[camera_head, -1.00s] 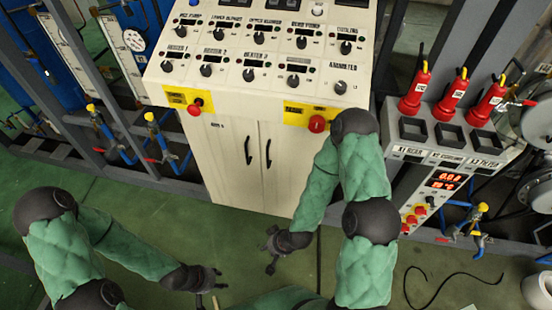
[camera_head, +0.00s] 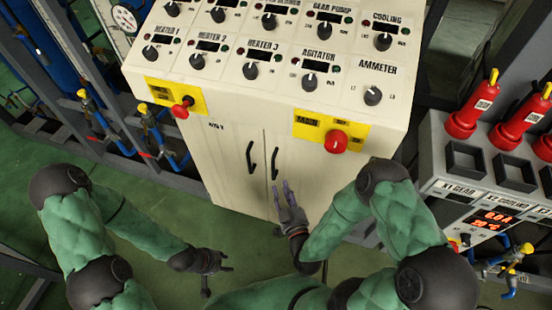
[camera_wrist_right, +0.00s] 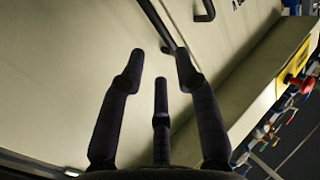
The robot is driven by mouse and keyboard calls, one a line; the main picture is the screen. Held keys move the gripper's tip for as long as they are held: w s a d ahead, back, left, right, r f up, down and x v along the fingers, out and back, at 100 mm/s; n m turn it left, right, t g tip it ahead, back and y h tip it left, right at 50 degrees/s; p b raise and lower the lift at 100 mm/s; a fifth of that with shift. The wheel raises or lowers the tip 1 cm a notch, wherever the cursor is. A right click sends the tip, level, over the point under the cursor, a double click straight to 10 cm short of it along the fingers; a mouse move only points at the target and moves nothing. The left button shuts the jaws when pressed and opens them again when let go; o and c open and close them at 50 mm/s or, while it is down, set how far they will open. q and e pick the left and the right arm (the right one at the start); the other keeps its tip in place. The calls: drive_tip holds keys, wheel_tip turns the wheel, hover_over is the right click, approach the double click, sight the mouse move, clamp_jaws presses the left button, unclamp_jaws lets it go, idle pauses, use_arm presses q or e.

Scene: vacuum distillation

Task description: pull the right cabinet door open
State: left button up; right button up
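The cream cabinet's right door (camera_head: 312,172) is shut, flush beside the left door (camera_head: 232,160). Its black bar handle (camera_head: 275,163) is near the middle seam, beside the left door's handle (camera_head: 252,158). My right gripper (camera_head: 282,190) is open, its fingers pointing up at the door just below the right handle. In the right wrist view its spread fingers (camera_wrist_right: 160,75) show nothing between them. A black handle (camera_wrist_right: 155,25) lies just beyond the fingertips; contact cannot be told. My left gripper (camera_head: 222,262) is open and empty, low over the floor left of the cabinet.
A grey unit with red bottle-like items (camera_head: 480,105) stands at the right. Pipes and frames are at the left. Green floor (camera_head: 150,185) is clear before the cabinet.

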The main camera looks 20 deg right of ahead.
sight(274, 165)
drive_tip(key=w+b, duration=0.2)
drive_tip(key=w, duration=0.8)
drive_tip(key=shift+w+r, duration=0.15)
drive_tip(key=shift+w, duration=0.25)
clamp_jaws()
